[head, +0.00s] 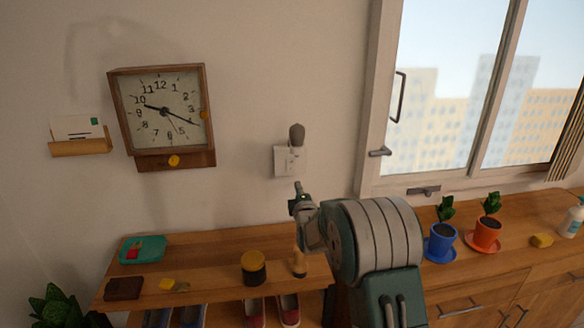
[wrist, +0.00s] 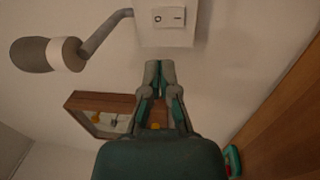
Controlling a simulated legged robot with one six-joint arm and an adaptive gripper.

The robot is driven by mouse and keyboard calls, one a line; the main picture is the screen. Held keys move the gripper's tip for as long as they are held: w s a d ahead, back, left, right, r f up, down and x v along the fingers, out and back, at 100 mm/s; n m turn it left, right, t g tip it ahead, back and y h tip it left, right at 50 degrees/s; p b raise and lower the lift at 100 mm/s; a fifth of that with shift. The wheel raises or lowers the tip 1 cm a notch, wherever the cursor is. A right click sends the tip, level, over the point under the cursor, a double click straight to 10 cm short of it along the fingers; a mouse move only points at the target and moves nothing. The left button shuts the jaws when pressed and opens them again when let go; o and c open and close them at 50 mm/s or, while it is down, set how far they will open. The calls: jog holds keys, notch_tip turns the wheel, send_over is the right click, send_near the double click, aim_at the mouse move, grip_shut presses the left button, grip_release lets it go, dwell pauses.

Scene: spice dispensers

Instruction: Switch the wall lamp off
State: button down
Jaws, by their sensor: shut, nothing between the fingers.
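The wall lamp (head: 296,135) is on the wall between the clock and the window. It has a dark grey shade, and no glow shows on it. Its white switch box (head: 281,161) sits just below and left of the shade. In the wrist view the lamp's shade (wrist: 45,54) is at the left on a grey arm, and the rocker switch (wrist: 169,18) shows on the box at the top. My gripper (head: 297,187) is shut and empty, below the switch box. In the wrist view its fingertips (wrist: 160,66) point towards the box with a gap between.
A clock (head: 163,110) hangs to the left, beside a small card holder (head: 80,147). The wooden shelf (head: 205,265) below holds a black jar (head: 254,269) and small items. Plants in a blue pot (head: 440,241) and an orange pot (head: 487,232) stand right, under the window.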

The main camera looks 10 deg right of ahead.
aim_at(292, 162)
jog(key=w, duration=0.3)
jog(key=w+r, duration=0.1)
jog(key=w, duration=0.7)
jog(key=shift+r, duration=0.15)
jog(key=shift+w, duration=0.1)
jog(key=shift+w+r, duration=0.1)
jog(key=shift+w, duration=0.1)
jog(key=shift+s+d, duration=0.1)
jog(key=shift+s, duration=0.05)
